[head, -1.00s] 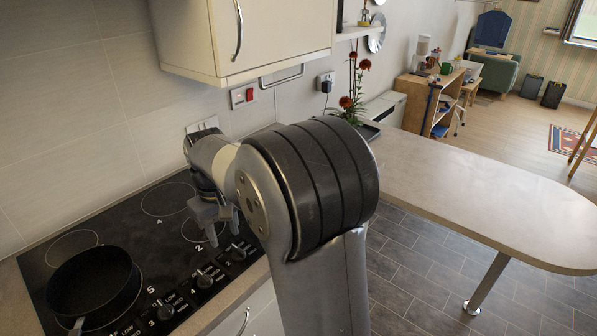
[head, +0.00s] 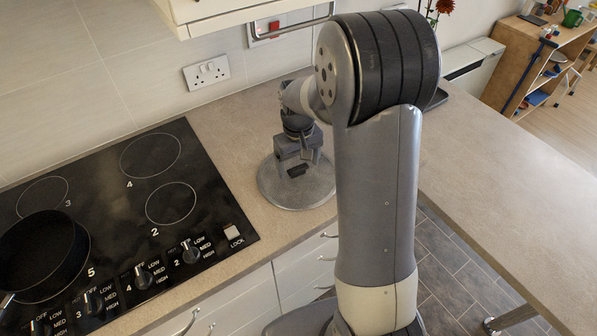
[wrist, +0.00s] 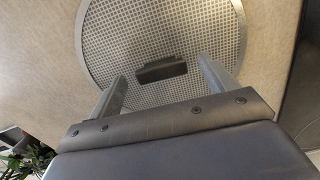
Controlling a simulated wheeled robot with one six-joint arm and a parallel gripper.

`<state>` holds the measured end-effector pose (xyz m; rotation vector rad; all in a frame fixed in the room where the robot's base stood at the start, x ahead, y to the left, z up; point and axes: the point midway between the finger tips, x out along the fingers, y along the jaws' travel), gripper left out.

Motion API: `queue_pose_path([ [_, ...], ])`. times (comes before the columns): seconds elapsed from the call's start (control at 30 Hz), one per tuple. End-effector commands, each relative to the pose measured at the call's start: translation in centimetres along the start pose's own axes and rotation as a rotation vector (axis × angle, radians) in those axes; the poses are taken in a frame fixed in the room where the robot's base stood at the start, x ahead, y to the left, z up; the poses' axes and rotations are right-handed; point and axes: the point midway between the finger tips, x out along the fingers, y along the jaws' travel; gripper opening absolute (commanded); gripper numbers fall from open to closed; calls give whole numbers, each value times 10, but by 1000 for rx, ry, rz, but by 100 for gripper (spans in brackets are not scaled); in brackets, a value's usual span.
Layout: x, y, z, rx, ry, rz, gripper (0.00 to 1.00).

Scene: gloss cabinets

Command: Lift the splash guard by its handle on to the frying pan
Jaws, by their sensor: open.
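The splash guard (head: 290,203) is a round mesh disc with a grey rim, lying flat on the beige counter right of the hob. Its dark handle (wrist: 162,71) stands at the middle of the mesh and shows between my fingers in the wrist view. My gripper (head: 297,172) is open and points down over the splash guard, with the handle apart from both fingers. The fingers also show in the wrist view (wrist: 165,82). The frying pan (head: 42,250) is black and sits on the front left of the hob, cut off by the left picture edge.
The black hob (head: 200,180) has its control knobs along the front right. A wall socket (head: 207,73) is behind the counter. A wall cabinet (head: 215,8) with a bar handle hangs above. Bare counter lies between hob and splash guard.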

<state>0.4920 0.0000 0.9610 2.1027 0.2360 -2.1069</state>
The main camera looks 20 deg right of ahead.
Motion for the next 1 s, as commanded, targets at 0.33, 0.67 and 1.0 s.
queue_pose_path([
  [0.33, 4, 0, 0, 0, 1, 0, 75],
  [0.67, 4, 0, 0, 0, 1, 0, 48],
  [1.0, 4, 0, 0, 0, 2, 0, 22],
])
